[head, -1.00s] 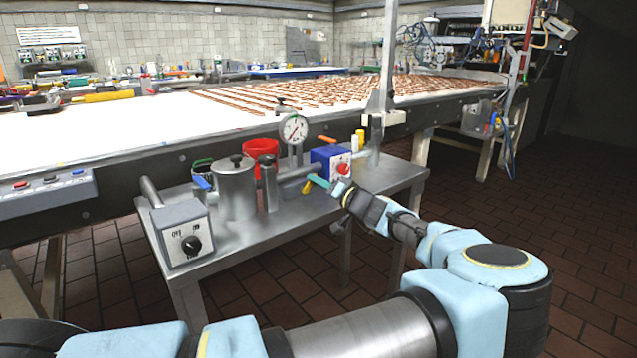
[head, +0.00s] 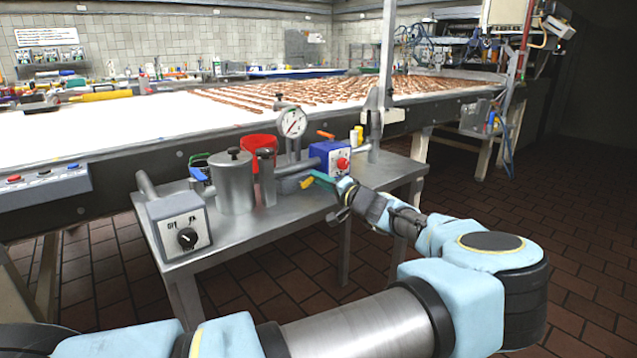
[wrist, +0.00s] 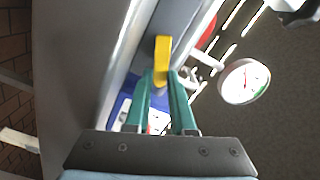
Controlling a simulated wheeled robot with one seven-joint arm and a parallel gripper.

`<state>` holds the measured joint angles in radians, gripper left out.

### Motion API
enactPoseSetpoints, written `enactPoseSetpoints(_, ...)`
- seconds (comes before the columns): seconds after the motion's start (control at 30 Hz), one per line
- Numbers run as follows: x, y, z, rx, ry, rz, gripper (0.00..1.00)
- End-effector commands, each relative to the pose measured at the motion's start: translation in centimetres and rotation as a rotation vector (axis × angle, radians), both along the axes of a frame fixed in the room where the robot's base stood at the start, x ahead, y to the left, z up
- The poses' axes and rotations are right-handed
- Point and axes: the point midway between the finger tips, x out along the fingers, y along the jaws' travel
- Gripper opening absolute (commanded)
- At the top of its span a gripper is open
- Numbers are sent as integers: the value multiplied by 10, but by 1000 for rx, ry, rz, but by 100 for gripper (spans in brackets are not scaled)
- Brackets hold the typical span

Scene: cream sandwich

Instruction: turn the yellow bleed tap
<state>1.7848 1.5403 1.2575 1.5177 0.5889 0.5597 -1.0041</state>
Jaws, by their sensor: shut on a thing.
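The yellow bleed tap (wrist: 162,50) shows in the wrist view as a short yellow lever beside a grey metal pipe. My gripper (wrist: 160,82) has its two green fingers closed around the lever's lower end, with the upper part sticking out beyond the fingertips. In the head view my gripper (head: 318,179) reaches in from the right, low beside the metal pipework on the steel side table (head: 250,232). There the tap is mostly hidden by the fingers and is only a tiny yellow patch.
A pressure gauge (head: 291,122) stands above the pipework. The long conveyor (head: 150,125) runs behind.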

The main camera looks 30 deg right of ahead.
Motion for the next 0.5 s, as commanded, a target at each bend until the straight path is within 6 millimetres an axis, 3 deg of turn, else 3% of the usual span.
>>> enactPoseSetpoints(0.5,1,-4,-13,333,66,-2,0)
